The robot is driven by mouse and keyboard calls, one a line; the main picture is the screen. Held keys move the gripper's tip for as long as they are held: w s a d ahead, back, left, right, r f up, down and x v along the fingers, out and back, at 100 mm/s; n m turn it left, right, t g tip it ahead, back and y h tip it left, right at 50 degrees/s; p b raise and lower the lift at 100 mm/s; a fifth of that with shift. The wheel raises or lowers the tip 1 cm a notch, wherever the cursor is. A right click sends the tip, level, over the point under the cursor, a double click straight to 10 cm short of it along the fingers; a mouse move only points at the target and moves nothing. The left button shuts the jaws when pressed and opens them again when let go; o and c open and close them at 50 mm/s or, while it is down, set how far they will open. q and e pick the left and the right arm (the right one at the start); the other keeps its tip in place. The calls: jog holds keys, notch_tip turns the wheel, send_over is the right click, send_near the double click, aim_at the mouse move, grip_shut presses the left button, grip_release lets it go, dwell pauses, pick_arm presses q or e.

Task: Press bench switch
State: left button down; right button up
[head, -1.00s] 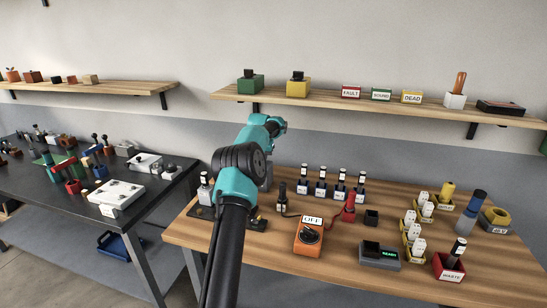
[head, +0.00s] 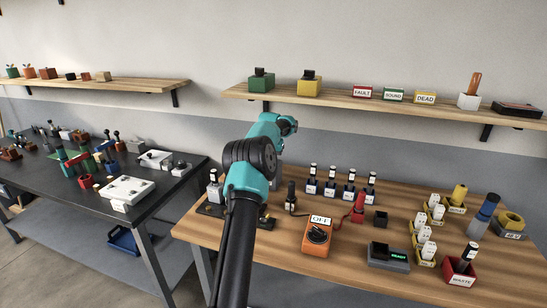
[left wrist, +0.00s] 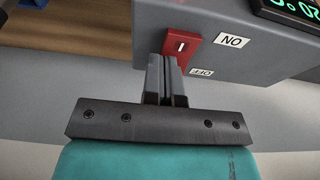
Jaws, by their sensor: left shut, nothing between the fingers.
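The bench switch is a red rocker marked with a white bar (left wrist: 181,45), set in a grey box (left wrist: 250,35) in the left wrist view. An ON label (left wrist: 232,41) is to its right and an OFF label (left wrist: 202,71) is below it. My left gripper (left wrist: 166,60) is shut and empty, its fingertips right at the lower left edge of the red switch. I cannot tell if they touch it. In the head view my left arm reaches over the wooden bench (head: 350,270), and its own links hide the gripper. My right gripper is not in view.
A green display (left wrist: 292,8) is on the grey box. A black table (head: 150,205) is at the left.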

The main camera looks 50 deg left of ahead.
pick_arm(q)
jog(key=shift+s+f, duration=0.1)
jog(key=shift+f, duration=0.05)
jog(key=shift+r, duration=0.25)
jog(key=v, duration=1.3)
jog(key=shift+s+d+r, duration=0.2)
jog(key=shift+s+d, duration=0.2)
jog(key=shift+s, duration=0.05)
jog(key=shift+w+a+r+t+y, duration=0.25)
jog(key=shift+w+r+t+y, duration=0.15)
jog(key=shift+t+y, duration=0.15)
jog(key=x, duration=1.4)
jog(key=shift+s+d+f, duration=0.1)
jog(key=shift+s+d, duration=0.2)
